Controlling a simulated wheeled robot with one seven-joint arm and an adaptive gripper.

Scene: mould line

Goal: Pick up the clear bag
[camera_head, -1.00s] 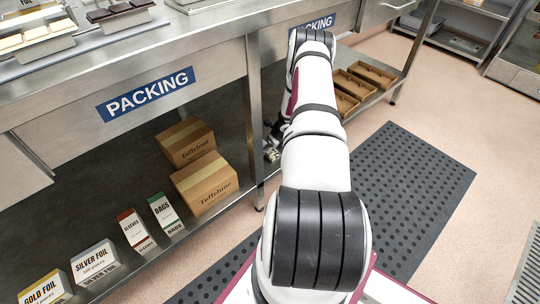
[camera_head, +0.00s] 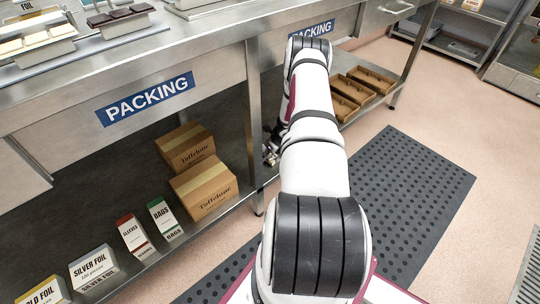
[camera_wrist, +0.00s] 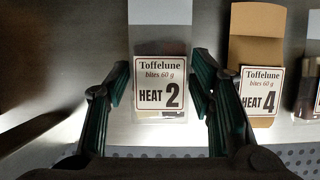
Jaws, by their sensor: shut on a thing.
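The clear bag (camera_wrist: 160,40) stands upright in the middle of the wrist view. It has a pale top and a white label reading "Toffelune bites 60 g HEAT 2", with dark pieces showing below the label. My gripper (camera_wrist: 161,82) has one dark, green-padded finger at each side of the bag and is shut on it. In the head view my arm reaches to the lower shelf under the packing bench, and its white and black links hide most of the gripper and all of the bag.
A brown bag (camera_wrist: 256,55) labelled HEAT 4 stands just right of the clear bag, close to my right finger. Another bag (camera_wrist: 309,88) is cut off at the right edge. Cartons (camera_head: 204,190) and small boxes (camera_head: 93,268) stand on the bench's lower shelf; brown trays (camera_head: 372,78) lie farther right.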

